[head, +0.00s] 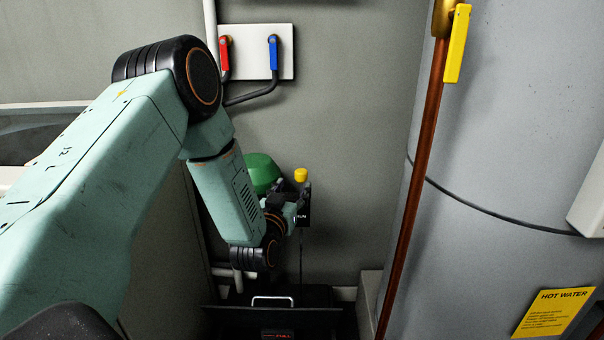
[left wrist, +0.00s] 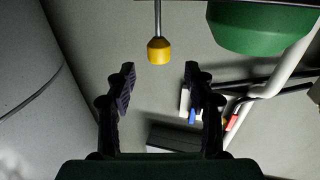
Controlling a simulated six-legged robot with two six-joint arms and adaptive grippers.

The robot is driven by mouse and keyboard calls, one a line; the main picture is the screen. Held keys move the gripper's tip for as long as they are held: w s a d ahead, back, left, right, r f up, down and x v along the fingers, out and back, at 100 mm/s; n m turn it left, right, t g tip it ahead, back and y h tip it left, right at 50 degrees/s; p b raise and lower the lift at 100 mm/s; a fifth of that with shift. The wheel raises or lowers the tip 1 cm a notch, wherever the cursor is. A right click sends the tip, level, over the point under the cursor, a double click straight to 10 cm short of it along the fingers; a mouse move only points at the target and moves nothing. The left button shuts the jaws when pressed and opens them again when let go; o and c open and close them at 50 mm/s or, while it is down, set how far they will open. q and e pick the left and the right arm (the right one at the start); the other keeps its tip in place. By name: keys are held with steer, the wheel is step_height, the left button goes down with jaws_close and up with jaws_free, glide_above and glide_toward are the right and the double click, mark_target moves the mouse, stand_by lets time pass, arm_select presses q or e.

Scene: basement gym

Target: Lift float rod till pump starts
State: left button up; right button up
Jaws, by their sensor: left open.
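The float rod (head: 301,262) is a thin dark upright rod topped by a yellow knob (head: 301,175). In the left wrist view the yellow knob (left wrist: 159,51) shows just beyond the fingertips, in line with the gap, with the grey rod (left wrist: 158,17) running to the top edge. My left gripper (head: 292,189) is open around empty space, close to the knob; no contact shows. It also shows open in the left wrist view (left wrist: 160,70). The green rounded pump housing (head: 262,171) is partly hidden behind my left arm. My right gripper is out of view.
A white wall panel (head: 284,50) carries a red lever (head: 224,54) and a blue lever (head: 273,52). A copper pipe (head: 416,190) and a large grey tank (head: 500,130) stand right. A dark lid with a metal handle (head: 272,298) lies below.

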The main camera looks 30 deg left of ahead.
mark_target(300, 178)
arm_select(q)
steer(key=shift+w, duration=0.4)
steer(key=b+x, duration=0.2)
steer(key=x, duration=0.3)
steer(key=shift+w+a+f, duration=0.1)
steer(key=shift+w, duration=0.25)
steer(key=shift+w+a, duration=0.15)
steer(key=shift+w, duration=0.25)
jaws_close()
